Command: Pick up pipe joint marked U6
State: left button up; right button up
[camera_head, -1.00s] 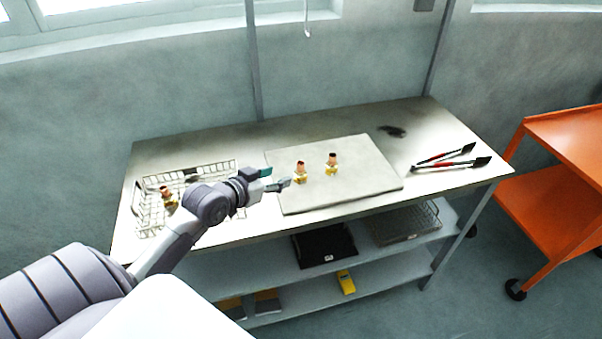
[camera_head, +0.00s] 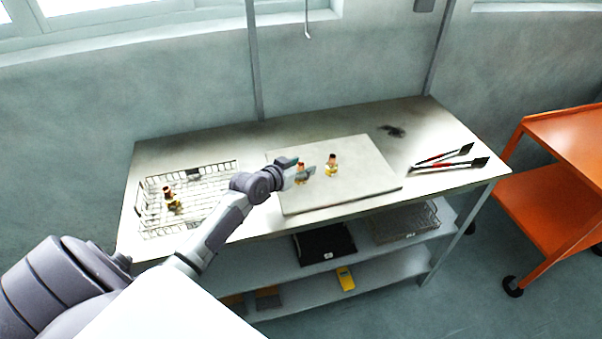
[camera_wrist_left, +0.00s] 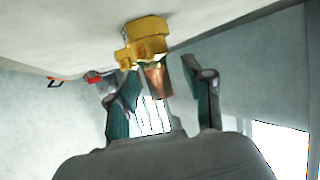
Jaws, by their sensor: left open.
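Two brass-and-copper pipe joints stand on the grey board (camera_head: 345,195). The left one (camera_head: 299,180) is partly hidden by my left gripper (camera_head: 303,170); the right one (camera_head: 332,166) stands apart and in full view. A third pipe joint (camera_head: 172,200) is in the wire basket. In the left wrist view, one joint's yellow body (camera_wrist_left: 148,37) is just beyond the fingertips. Its copper end (camera_wrist_left: 157,78) points toward the palm, between the two open fingers (camera_wrist_left: 150,80). I cannot see contact on either side. No U6 marking is readable. My right gripper is not in view.
The wire basket (camera_head: 219,163) stands left on the metal table (camera_head: 250,139). Red-handled tongs (camera_head: 445,157) lie at the right end, near a dark stain. Shelves below hold a black tray (camera_head: 323,243) and a yellow item (camera_head: 345,279). An orange trolley (camera_head: 570,138) stands right.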

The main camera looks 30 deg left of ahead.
pick_arm(q)
jog(key=shift+s, duration=0.1)
jog(key=shift+c, duration=0.9)
grip_shut()
jog(key=shift+r, duration=0.15)
